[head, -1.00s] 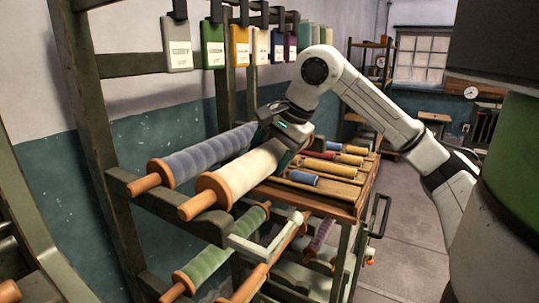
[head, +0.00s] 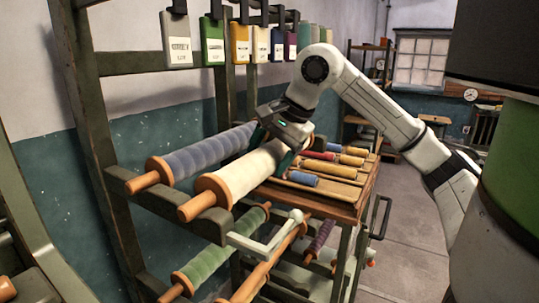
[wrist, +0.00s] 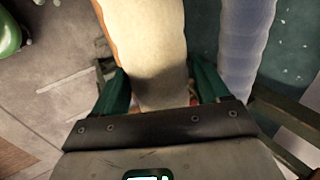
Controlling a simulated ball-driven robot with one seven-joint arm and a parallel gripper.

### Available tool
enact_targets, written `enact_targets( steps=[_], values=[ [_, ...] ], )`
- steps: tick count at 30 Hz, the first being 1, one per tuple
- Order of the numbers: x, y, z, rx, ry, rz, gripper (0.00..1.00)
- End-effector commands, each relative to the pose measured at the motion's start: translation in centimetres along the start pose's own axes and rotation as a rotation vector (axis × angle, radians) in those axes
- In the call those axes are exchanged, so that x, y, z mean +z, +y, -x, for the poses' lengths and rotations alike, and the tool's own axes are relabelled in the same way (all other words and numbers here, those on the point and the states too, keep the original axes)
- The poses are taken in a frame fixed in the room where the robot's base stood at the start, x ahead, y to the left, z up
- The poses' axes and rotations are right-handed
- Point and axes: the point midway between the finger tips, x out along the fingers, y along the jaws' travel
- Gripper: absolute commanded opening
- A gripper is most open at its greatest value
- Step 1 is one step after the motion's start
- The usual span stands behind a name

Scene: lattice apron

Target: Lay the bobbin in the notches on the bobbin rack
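The cream bobbin (head: 247,168) has wooden flanges and a wooden axle. It lies along the bobbin rack (head: 221,221), its near axle end over the dark front rail. I cannot tell whether the axle is fully down in the notches; its far end is hidden behind my gripper. My gripper (head: 283,150) is at the bobbin's far part. In the wrist view, the green fingers of my gripper (wrist: 160,88) stand on both sides of the cream bobbin (wrist: 150,45), close against it. A blue-grey bobbin (head: 205,157) lies beside it on the rack, left in the head view.
A wooden tray (head: 318,203) with several small coloured spools stands right of the rack. A green bobbin (head: 215,257) and other bobbins lie on a lower level. Hanging cards (head: 213,42) are above. Floor (head: 410,220) to the right is clear.

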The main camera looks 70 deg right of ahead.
Motion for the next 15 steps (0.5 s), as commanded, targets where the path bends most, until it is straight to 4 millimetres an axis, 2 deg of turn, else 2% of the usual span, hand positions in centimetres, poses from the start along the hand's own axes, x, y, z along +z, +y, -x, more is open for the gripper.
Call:
enact_targets(
  steps=[1, 7, 15],
  values=[
    [0.0, 0.0, 0.01, 0.0, 0.0, 0.0, 0.8],
    [0.0, 0.02, -0.03, 0.001, 0.0, 0.0, 0.98],
    [-0.01, 0.08, 0.05, 0.003, 0.0, 0.0, 0.98]
  ],
)
